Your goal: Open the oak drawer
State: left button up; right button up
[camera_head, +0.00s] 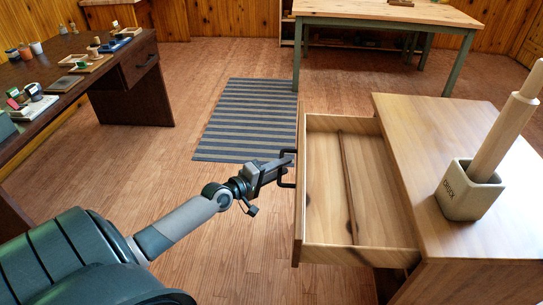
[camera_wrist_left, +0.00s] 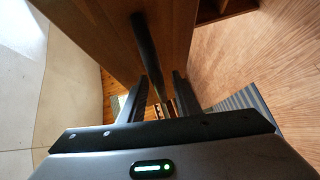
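The oak drawer (camera_head: 329,256) stands pulled out to the left of its wooden cabinet (camera_head: 415,135) in the head view. Its inside is empty except for a thin lengthwise divider (camera_head: 347,185). A dark bar handle (camera_head: 288,183) is on its front. My left gripper (camera_head: 286,163) is at this handle. In the left wrist view the handle (camera_wrist_left: 147,45) runs between the two parted fingers (camera_wrist_left: 160,88), with a gap showing beside it. The fingers look open around the bar; contact is hard to see. My right gripper is not in view.
A dark desk (camera_head: 95,75) with small items is at the left, a table (camera_head: 385,12) at the back. A striped rug (camera_head: 245,120) lies on open floor beyond my arm.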

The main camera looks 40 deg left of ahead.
pick_arm(q)
jog(key=shift+s, duration=0.15)
jog(key=v, duration=1.7)
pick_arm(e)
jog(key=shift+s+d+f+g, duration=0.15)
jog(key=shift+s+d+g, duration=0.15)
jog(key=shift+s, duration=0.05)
pick_arm(q)
jog(key=shift+a+r, duration=0.1)
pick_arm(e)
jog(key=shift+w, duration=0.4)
